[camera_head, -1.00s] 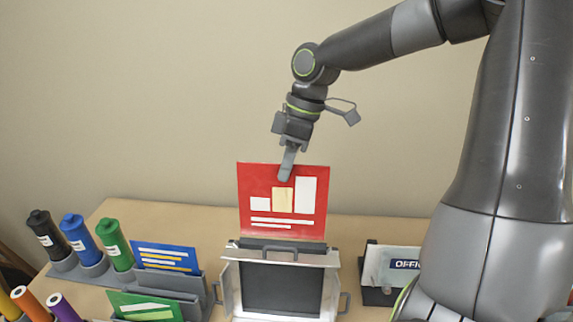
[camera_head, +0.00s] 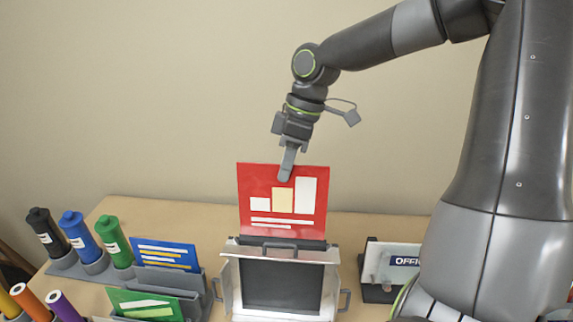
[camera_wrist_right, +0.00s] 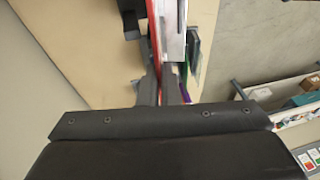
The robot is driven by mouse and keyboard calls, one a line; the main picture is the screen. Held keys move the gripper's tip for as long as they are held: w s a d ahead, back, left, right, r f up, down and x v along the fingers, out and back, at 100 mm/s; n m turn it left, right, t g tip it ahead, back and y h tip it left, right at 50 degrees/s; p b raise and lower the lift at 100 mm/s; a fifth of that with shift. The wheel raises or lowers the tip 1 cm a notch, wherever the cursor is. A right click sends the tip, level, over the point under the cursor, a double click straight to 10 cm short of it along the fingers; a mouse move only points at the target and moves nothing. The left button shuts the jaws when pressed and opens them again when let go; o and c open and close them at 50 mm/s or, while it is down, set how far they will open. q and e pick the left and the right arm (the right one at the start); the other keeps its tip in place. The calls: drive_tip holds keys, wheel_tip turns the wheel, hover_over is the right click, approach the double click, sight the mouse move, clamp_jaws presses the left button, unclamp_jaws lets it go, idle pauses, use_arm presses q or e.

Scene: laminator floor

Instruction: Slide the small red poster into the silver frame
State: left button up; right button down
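The small red poster (camera_head: 258,181), with white and cream bars and lines, stands upright above the silver frame (camera_head: 229,290). Its lower edge is hidden behind the frame's top bar, so I cannot tell how deep it sits. My right gripper (camera_head: 287,172) is shut on the poster's top edge. In the right wrist view the poster shows edge-on as a thin red strip (camera_wrist_right: 153,40) running between the fingers (camera_wrist_right: 162,92), next to the silver frame (camera_wrist_right: 172,40). My left gripper is not in view.
A grey rack (camera_head: 202,292) with a blue card (camera_head: 165,256) and a green card (camera_head: 143,305) stands left of the frame. Black, blue and green bottles (camera_head: 115,243) stand farther left. An office sign (camera_head: 392,262) stands to the right, near my arm.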

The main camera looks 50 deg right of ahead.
sight(282, 237)
drive_tip(key=shift+s+b+x, duration=0.15)
drive_tip(key=shift+b+x, duration=0.35)
drive_tip(key=shift+x, duration=0.2)
drive_tip(key=shift+s+b+x, duration=0.1)
drive_tip(key=shift+b+x, duration=0.4)
drive_tip(key=shift+x, duration=0.25)
drive_tip(key=shift+d+f, duration=0.1)
drive_tip(key=shift+d, duration=0.1)
drive_tip(key=shift+s+d+f+b+x, duration=0.1)
drive_tip(key=shift+s+d+b+x, duration=0.2)
drive_tip(key=shift+b+x, duration=1.35)
drive_tip(key=shift+s+d+f+b+x, duration=0.15)
drive_tip(key=shift+s+b+x, duration=0.25)
drive_tip(key=shift+b+x, duration=1.2)
drive_tip(key=shift+s+d+f+b+x, duration=0.1)
drive_tip(key=shift+s+d+b+x, duration=0.2)
drive_tip(key=shift+b+x, duration=1.35)
drive_tip(key=shift+a+f+p, duration=0.1)
drive_tip(key=shift+f+p, duration=0.1)
drive_tip(key=shift+p, duration=0.15)
drive_tip(key=c, duration=1.6)
unclamp_jaws()
drive_tip(key=shift+o, duration=0.2)
drive_tip(key=v, duration=1.7)
drive_tip(key=shift+r+p, duration=0.2)
drive_tip(key=shift+p, duration=0.25)
